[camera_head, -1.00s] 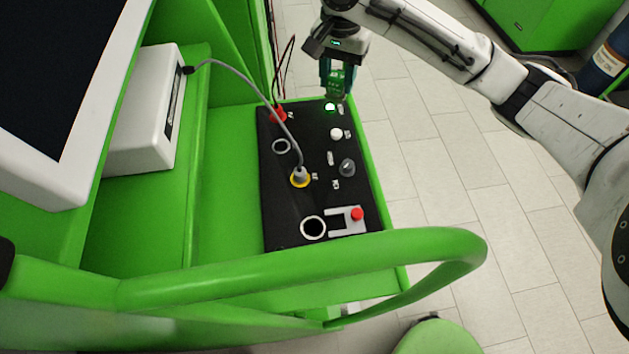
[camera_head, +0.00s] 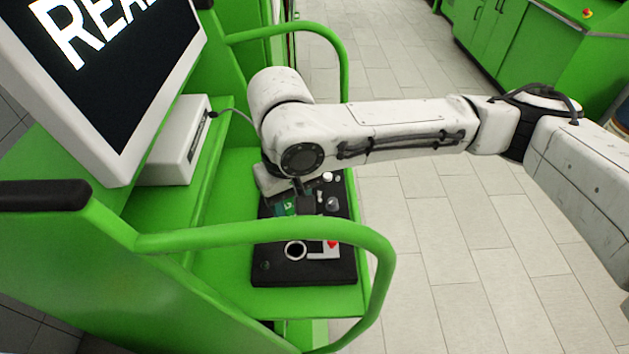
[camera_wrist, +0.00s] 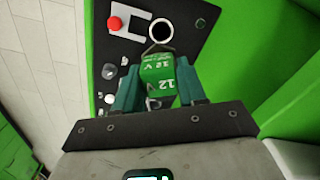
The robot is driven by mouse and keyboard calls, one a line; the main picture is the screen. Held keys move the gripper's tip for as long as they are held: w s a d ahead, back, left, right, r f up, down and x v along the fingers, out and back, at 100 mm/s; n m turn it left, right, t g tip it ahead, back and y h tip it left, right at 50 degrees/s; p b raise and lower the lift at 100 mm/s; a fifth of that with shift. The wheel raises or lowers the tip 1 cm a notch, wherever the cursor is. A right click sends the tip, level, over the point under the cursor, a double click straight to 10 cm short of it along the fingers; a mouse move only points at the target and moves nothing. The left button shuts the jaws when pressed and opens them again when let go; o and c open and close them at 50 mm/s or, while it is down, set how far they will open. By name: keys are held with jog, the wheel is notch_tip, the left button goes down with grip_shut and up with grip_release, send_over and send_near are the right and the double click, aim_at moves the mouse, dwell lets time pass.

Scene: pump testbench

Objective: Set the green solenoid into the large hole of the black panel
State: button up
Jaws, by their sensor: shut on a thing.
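The black panel (camera_head: 300,274) lies on the green bench shelf. Its large hole, ringed in white (camera_head: 295,250), is open and empty near the panel's front end. The hole also shows in the wrist view (camera_wrist: 160,31), just past the solenoid. The green solenoid (camera_wrist: 158,74), marked "12 V", is between my gripper's teal fingers (camera_wrist: 158,88), which are shut on it. In the head view my gripper (camera_head: 297,205) is over the middle of the panel, behind the hole and partly hidden by my arm. The solenoid's underside is hidden, so its height over the panel is unclear.
A white plate with a red button (camera_head: 331,245) sits right beside the hole. A white knob (camera_head: 327,177) and a grey knob (camera_head: 332,203) stand farther back. A green rail (camera_head: 300,228) curves across in front. A white box (camera_head: 178,140) and a monitor (camera_head: 110,85) are left.

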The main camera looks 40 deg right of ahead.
jog(key=shift+s+a+f, duration=0.15)
jog(key=shift+s+a, duration=0.15)
notch_tip(320, 180, down, 6)
jog(key=b, duration=0.5)
jog(key=shift+b, duration=0.4)
jog(key=shift+f+b, duration=0.35)
jog(key=shift+f, duration=0.4)
jog(key=shift+p, duration=0.6)
jog(key=shift+f+b, duration=0.65)
jog(key=shift+f, duration=0.45)
dwell(0.8)
jog(key=o, duration=1.4)
jog(key=shift+c, duration=0.2)
